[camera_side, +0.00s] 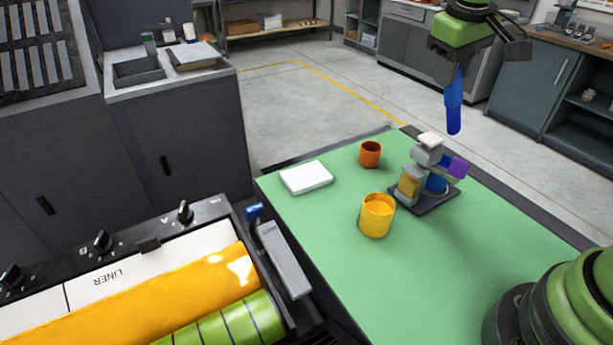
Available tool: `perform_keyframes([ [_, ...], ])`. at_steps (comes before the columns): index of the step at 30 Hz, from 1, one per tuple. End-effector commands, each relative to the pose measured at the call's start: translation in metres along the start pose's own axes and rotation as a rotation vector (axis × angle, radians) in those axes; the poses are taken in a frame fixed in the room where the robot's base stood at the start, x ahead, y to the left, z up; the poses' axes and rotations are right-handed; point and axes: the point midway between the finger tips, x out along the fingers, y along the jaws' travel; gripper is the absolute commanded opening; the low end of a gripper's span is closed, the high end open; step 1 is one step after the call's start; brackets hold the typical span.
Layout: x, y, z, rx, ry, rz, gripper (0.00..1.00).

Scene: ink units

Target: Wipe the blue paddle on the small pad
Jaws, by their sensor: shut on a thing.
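The blue paddle (454,104) hangs upright from my gripper (460,66), its lower end in the air above the far right of the green table. My gripper is shut on the paddle's upper end. The small pad (306,177), a white flat block, lies on the green table (310,225) near its far left edge. The paddle is well to the right of the pad and apart from it.
A yellow cup (376,216) and an orange cup (370,154) stand between the pad and a dark-based stand (428,200) with grey, yellow, purple and blue parts. A press with a yellow roller (180,290) sits at lower left. The table's front middle is clear.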

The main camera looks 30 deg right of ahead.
Motion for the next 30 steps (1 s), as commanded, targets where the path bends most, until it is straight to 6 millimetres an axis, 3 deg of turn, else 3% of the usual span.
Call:
perform_keyframes([
  [15,-0.003,0.001,-0.001,0.001,0.003,-0.001,0.05],
  [24,-0.049,0.009,-0.008,0.015,0.048,-0.024,0.05],
  [30,-0.048,-0.019,-0.036,0.017,0.089,-0.057,0.05],
])
